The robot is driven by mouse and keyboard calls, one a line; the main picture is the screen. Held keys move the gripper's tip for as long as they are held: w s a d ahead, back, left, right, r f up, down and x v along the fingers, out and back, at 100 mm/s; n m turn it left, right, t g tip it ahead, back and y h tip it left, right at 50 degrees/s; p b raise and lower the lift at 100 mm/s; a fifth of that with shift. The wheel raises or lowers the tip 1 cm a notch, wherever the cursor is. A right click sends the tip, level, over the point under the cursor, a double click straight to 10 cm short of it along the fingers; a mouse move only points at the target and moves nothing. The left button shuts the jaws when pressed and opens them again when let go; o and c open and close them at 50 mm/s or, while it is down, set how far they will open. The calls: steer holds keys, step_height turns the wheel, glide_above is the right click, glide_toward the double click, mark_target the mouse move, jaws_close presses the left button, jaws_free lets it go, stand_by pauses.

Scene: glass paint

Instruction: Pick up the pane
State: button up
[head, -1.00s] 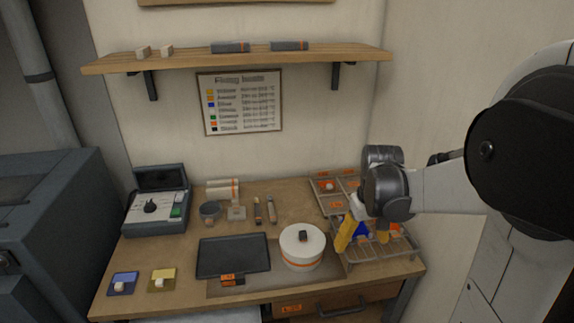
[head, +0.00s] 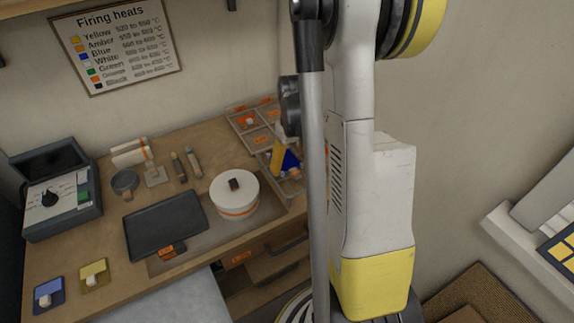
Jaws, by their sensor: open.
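The blue piece is at the compartmented rack (head: 240,121), partly covered. A flat blue square (head: 49,293) and a flat yellow square (head: 95,275), each with a pale block on it, lie at the table's front left.
A white lidded pot (head: 234,205) with an orange band stands left of the rack. A dark flat slab (head: 165,224), a control box (head: 62,190), a grey cup (head: 124,181) and slim tools (head: 186,165) are farther left. Wall (head: 480,110) is behind my arm.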

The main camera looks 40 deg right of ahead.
step_height(320, 180, down, 2)
steer(key=shift+f, duration=0.2)
steer(key=c, duration=1)
